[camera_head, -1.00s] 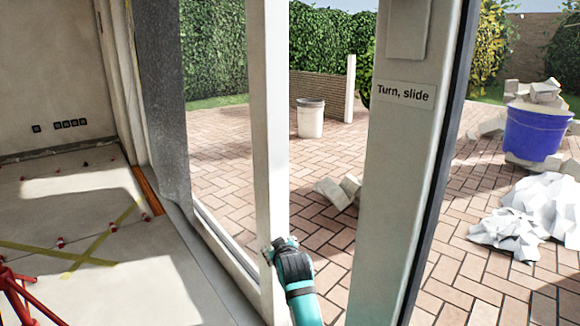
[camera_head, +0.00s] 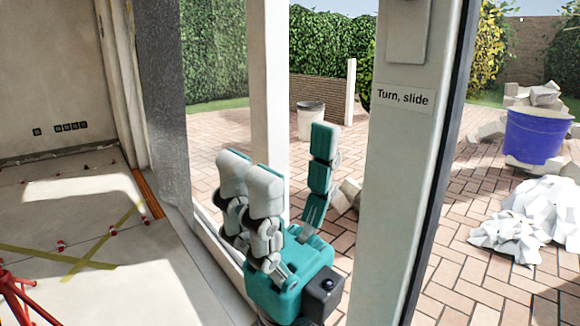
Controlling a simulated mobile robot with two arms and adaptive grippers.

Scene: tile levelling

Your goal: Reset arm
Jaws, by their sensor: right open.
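My right gripper (camera_head: 290,172) is raised at the lower middle of the head view. It is teal with grey-white finger pads. Its fingers point up and stand wide apart, with nothing between them. It shows in front of the white door post (camera_head: 269,80) and left of the wide grey door frame (camera_head: 401,190), which carries a "Turn, slide" label. I cannot tell whether it touches the post. My left gripper is not in view.
At the left, the tiled floor (camera_head: 60,205) has yellow tape and red levelling pieces. A red tripod (camera_head: 18,298) stands in the lower left corner. Outside on the brick paving are a white bucket (camera_head: 310,122), a blue tub (camera_head: 535,137) and white rubble (camera_head: 530,215).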

